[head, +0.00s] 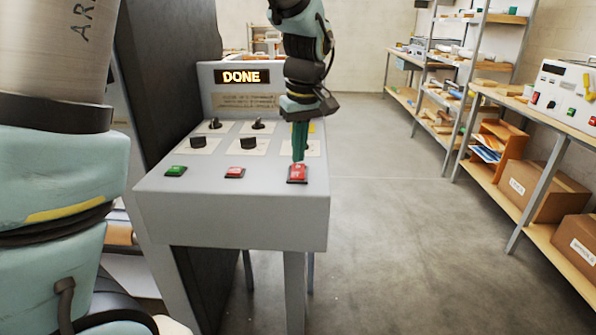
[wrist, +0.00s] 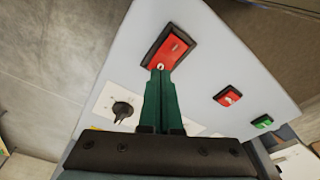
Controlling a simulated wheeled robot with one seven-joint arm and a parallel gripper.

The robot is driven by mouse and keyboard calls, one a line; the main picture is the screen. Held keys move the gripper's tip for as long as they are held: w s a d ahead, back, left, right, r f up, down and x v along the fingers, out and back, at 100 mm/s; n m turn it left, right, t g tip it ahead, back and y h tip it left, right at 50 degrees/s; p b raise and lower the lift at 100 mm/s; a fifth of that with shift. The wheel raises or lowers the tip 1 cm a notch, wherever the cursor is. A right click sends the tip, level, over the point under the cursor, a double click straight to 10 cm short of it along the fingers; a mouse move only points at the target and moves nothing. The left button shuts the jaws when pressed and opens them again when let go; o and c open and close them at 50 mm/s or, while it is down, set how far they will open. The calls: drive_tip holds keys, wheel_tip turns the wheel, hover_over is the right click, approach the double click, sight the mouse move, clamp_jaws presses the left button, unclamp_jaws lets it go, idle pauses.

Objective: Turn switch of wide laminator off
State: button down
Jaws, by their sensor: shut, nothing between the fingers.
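The wide laminator's grey control panel (head: 230,215) stands in front of me, with a lit display (head: 238,77) reading "DONE". A larger red rocker switch (head: 298,173) sits at the panel's front right corner; it also shows in the wrist view (wrist: 168,52). My gripper (head: 299,158) is shut and empty, pointing down at this switch. In the wrist view its green fingertips (wrist: 160,74) lie over the switch's near end, by a small white circle mark. I cannot tell whether they touch it or which way the rocker is tilted.
A smaller red button (head: 235,172) and a green button (head: 175,171) sit left along the panel's front. Several black knobs (head: 248,142) are behind them. Shelves and a bench with another control box (head: 565,95) stand right, beyond clear floor.

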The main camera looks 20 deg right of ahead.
sight(298, 166)
drive_tip(key=shift+f+b, duration=0.35)
drive_tip(key=shift+f, duration=0.3)
idle(0.4)
drive_tip(key=shift+r+p, duration=2.85)
drive_tip(key=shift+r, duration=0.7)
